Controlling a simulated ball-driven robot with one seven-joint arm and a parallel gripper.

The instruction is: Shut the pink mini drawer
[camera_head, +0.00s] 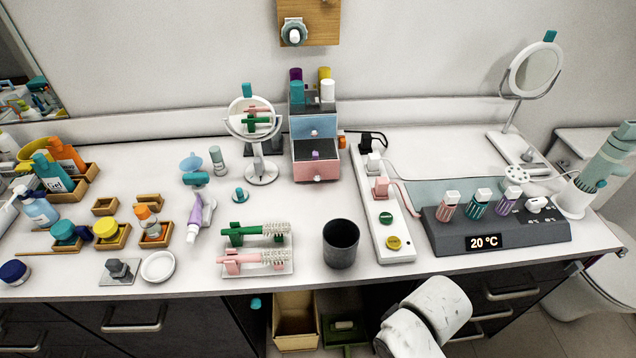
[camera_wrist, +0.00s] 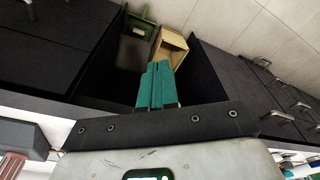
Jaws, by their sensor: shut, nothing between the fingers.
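The pink mini drawer (camera_head: 316,172) is the lowest drawer of a small grey drawer tower (camera_head: 292,121) at the back middle of the counter. The pink drawer appears pulled out; how far is hard to tell. My gripper (camera_wrist: 157,70) shows in the wrist view with its teal fingers together and empty. It points at the open space under the counter, away from the tower. The wrist view does not show the pink drawer.
Bottles stand on the tower. A round mirror (camera_head: 261,172) stands to its left, a white power strip (camera_head: 378,210) to its right. Bare counter lies just before the drawer.

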